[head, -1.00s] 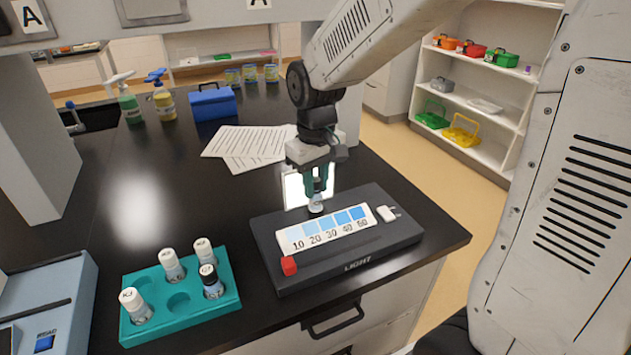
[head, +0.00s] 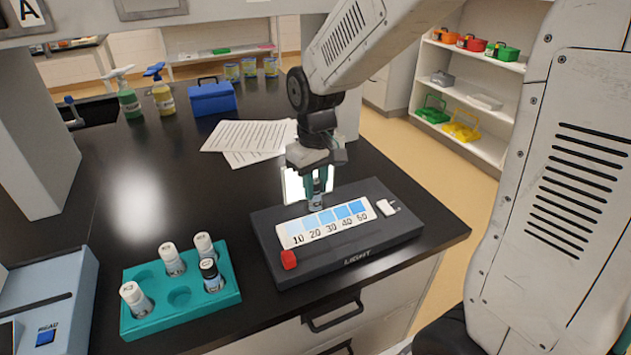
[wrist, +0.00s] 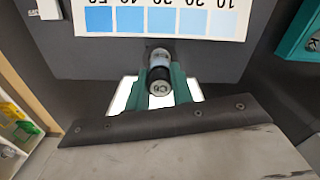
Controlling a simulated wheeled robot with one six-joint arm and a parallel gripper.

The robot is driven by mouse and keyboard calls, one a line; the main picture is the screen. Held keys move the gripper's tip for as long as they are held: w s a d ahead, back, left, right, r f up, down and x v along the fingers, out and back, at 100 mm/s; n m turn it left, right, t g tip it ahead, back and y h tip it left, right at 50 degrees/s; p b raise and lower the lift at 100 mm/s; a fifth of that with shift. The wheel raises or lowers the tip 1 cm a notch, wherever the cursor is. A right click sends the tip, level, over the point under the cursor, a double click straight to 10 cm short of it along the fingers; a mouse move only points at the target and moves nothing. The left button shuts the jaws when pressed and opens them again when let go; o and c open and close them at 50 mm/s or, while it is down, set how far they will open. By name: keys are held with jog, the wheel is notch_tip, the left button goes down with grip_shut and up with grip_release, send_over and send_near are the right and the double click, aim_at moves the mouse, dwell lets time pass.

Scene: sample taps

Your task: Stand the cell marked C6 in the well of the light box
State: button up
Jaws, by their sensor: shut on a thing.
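The light box (head: 400,232) is a dark slab with a blue colour strip marked 10 to 50. The cell is upright behind the strip. The fingers and cell hide the well, so I cannot tell whether the cell's base is inside it.
A teal rack (head: 215,303) with several capped cells stands at the front left. Papers (head: 245,140) and a blue case (head: 212,98) lie behind. Open bench is left of the light box.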

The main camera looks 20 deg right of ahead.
jog(key=shift+f, duration=0.3)
jog(key=o, duration=1.5)
jog(key=shift+r, duration=3.5)
